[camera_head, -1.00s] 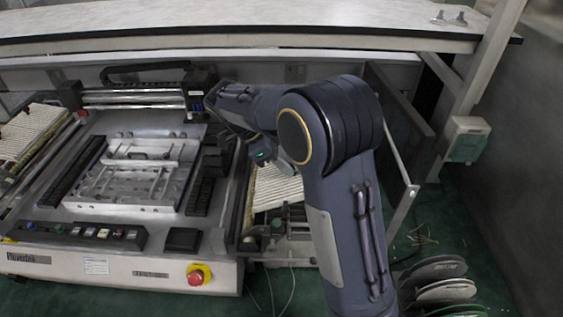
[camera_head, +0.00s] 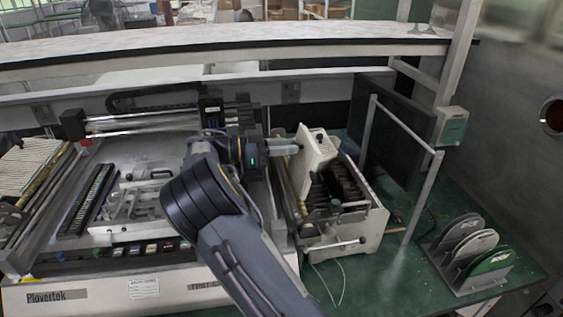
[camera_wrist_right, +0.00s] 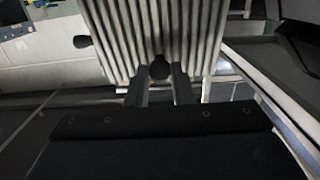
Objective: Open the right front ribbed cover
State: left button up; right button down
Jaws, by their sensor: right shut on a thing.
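The right front ribbed cover (camera_head: 316,157) is a cream panel on the right side of the machine. It stands tilted up, with the dark slotted bay (camera_head: 335,190) under it exposed. My right gripper (camera_head: 293,147) reaches it from the left in the head view. In the right wrist view the gripper's fingers (camera_wrist_right: 160,85) are shut at a dark round knob (camera_wrist_right: 159,68) on the cover's lower edge, and the cover's ribs (camera_wrist_right: 160,30) fill the top middle. My left gripper is not in view.
Another ribbed cover (camera_head: 28,165) lies at the machine's left side. A rack with several discs (camera_head: 470,245) stands on the green surface at the right. A metal rail frame (camera_head: 405,125) and a dark panel (camera_head: 385,140) stand behind the bay. A shelf (camera_head: 230,50) crosses the back.

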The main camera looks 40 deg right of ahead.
jog(key=shift+w+a+f+g+h+b, duration=0.15)
jog(key=shift+w+a+f+h+b, duration=0.1)
jog(key=shift+a+h+b, duration=0.25)
jog(key=shift+w+a+f+g+h+b, duration=0.15)
jog(key=shift+w+a+h+b, duration=0.15)
jog(key=shift+b, duration=0.25)
jog(key=c, duration=1.3)
grip_release()
jog(key=b+v, duration=0.1)
jog(key=v, duration=0.6)
jog(key=shift+w+a, duration=0.2)
jog(key=shift+a, duration=0.1)
